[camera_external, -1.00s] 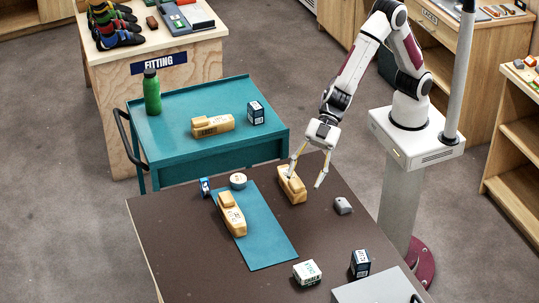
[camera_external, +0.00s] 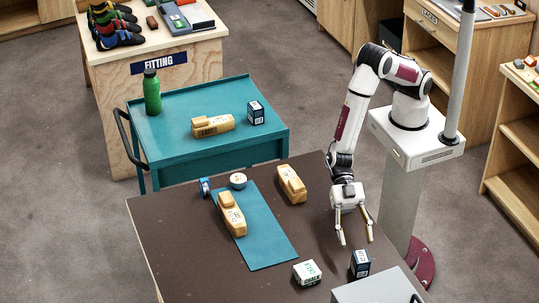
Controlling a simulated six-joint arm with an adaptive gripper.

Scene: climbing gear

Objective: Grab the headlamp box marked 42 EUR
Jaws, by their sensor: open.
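The other dark blue box (camera_external: 256,113) stands on the teal cart (camera_external: 175,150). I cannot tell which is marked 42 EUR. My gripper (camera_external: 356,242) is open and empty, fingers pointing down. It hangs above the right side of the table, just behind the table's dark blue box in the picture and apart from it.
A white and green box (camera_external: 307,272) stands left of the near blue box. A grey case (camera_external: 375,290) lies at the front edge. Tan blocks (camera_external: 292,184) and a blue mat (camera_external: 262,235) lie further left. A green bottle (camera_external: 152,92) stands on the cart.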

